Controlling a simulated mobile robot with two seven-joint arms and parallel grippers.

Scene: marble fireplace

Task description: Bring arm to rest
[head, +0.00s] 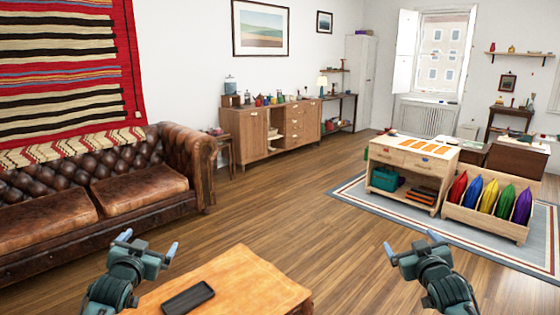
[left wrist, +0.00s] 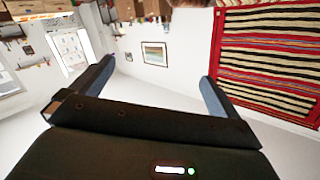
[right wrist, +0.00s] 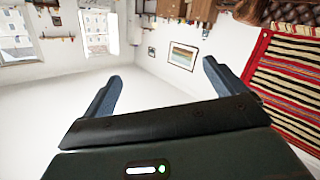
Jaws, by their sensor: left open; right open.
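My left gripper (head: 147,246) is open and empty, raised in front of the leather sofa at the lower left of the head view. Its two blue fingers (left wrist: 155,88) stand apart in the left wrist view with nothing between them. My right gripper (head: 411,244) is open and empty at the lower right of the head view. Its fingers (right wrist: 160,84) are also apart and empty in the right wrist view. Both wrist views are upside down and show the wall and room beyond.
A wooden table (head: 240,279) with a black phone-like object (head: 188,297) is close in front, between my arms. A brown leather sofa (head: 145,190) stands left. A wooden unit (head: 411,163) and a crate of coloured cushions (head: 487,215) stand on a rug at right. Middle floor is clear.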

